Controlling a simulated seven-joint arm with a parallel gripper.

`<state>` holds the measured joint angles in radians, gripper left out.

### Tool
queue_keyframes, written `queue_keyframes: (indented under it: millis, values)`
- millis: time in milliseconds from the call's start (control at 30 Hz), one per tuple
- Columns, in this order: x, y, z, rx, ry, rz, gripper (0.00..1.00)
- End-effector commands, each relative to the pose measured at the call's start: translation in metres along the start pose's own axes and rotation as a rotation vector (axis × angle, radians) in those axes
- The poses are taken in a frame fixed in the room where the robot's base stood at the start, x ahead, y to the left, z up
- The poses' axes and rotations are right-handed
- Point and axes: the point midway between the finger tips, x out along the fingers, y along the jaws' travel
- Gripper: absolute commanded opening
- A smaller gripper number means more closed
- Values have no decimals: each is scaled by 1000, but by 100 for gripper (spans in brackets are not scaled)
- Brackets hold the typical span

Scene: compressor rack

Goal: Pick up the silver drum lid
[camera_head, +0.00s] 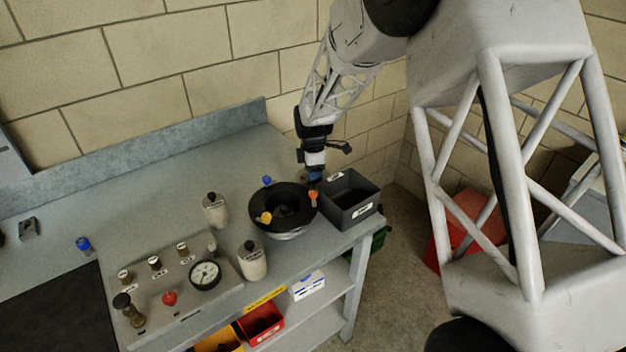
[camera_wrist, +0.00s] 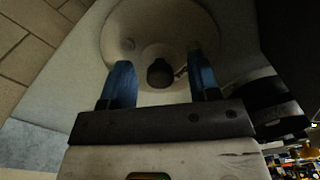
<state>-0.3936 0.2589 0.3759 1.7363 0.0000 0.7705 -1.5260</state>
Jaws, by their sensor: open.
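A round dark dished piece (camera_head: 268,199) with a silver-grey underside sits near the right end of the bench in the head view. I cannot tell for sure whether it is the silver drum lid. In the wrist view a pale round dished thing (camera_wrist: 115,40) with a dark round knob (camera_wrist: 160,73) at its middle lies beyond my fingers. My gripper (camera_wrist: 161,80) is open, its two blue fingers apart on either side of the knob in the picture. In the head view my gripper (camera_head: 315,177) is at the back right of the dark round piece. Contact cannot be told.
A dark grey open bin (camera_head: 352,213) stands close on the right. Two pale bottles with dark caps (camera_head: 215,210) (camera_head: 252,262) stand to the left. A gauge panel (camera_head: 185,290) is at the front left. The brick wall rises behind; the back-left bench is mostly clear.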

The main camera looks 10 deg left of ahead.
Motion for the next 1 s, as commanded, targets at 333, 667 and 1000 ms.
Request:
queue_keyframes:
  millis: [333,667,1000]
  values:
    - [0,0,0,0,0,0,56]
    - [0,0,0,0,0,0,13]
    - [0,0,0,0,0,0,0]
